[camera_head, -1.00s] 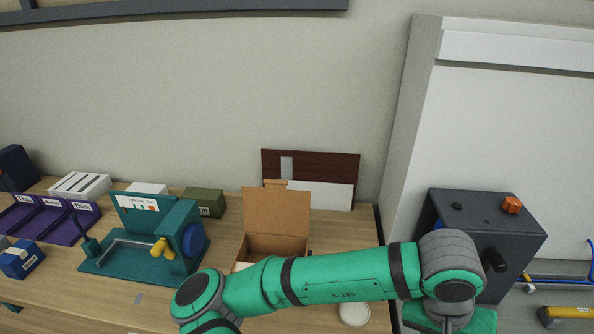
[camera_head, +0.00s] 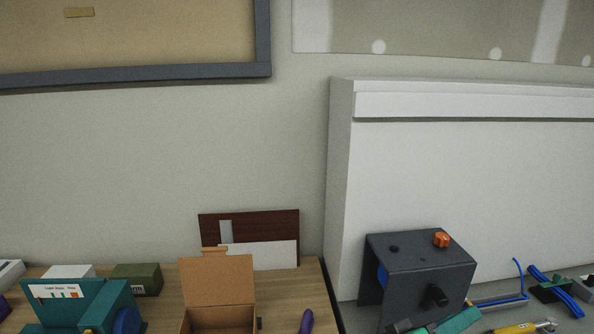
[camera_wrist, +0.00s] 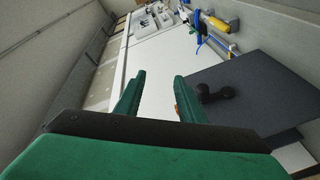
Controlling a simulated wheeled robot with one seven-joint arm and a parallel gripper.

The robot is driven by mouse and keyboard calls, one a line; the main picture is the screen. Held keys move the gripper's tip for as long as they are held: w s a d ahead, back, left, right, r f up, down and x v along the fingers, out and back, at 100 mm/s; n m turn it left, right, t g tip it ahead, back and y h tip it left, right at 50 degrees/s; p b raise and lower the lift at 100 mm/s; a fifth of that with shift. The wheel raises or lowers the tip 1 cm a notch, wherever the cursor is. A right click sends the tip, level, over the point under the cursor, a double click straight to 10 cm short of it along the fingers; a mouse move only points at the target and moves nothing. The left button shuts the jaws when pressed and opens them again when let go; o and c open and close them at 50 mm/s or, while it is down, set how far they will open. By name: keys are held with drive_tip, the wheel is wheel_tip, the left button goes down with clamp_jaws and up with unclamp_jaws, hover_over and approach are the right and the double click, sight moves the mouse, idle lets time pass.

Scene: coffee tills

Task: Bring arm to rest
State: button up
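My gripper (camera_wrist: 159,76) shows in the wrist view as two green fingers standing apart, with nothing between them. It points over a pale surface beside a dark grey box (camera_wrist: 245,92). In the head view, the gripper itself cannot be made out; a green and grey part at the bottom edge, in front of the dark grey box (camera_head: 420,262), looks like my arm.
The wooden table (camera_head: 285,290) holds an open cardboard box (camera_head: 217,280), a teal machine (camera_head: 75,310), a green box (camera_head: 136,279) and a purple object (camera_head: 306,320). A white panel (camera_head: 460,170) stands behind the dark box. Blue and yellow tools (camera_head: 520,328) lie at right.

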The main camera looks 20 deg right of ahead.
drive_tip(key=w+a+f+n+t+y, duration=0.1)
drive_tip(key=w+a+f+n+t, duration=0.4)
drive_tip(key=w+a+n+t, duration=0.4)
drive_tip(key=s+a+f+n+t+y, duration=0.3)
drive_tip(key=a+f+t+y, duration=0.4)
drive_tip(key=a+f, duration=0.55)
drive_tip(key=s+a+f+m+g+y, duration=0.1)
drive_tip(key=s+a+f+y, duration=0.7)
drive_tip(key=s+a+f, duration=0.35)
drive_tip(key=s+a+m+g+y, duration=0.1)
drive_tip(key=s+a+m, duration=0.4)
drive_tip(key=s+a, duration=0.4)
drive_tip(key=s, duration=0.3)
drive_tip(key=shift+f+m+y, duration=0.15)
drive_tip(key=shift+m+y, duration=0.15)
drive_tip(key=shift+m, duration=0.1)
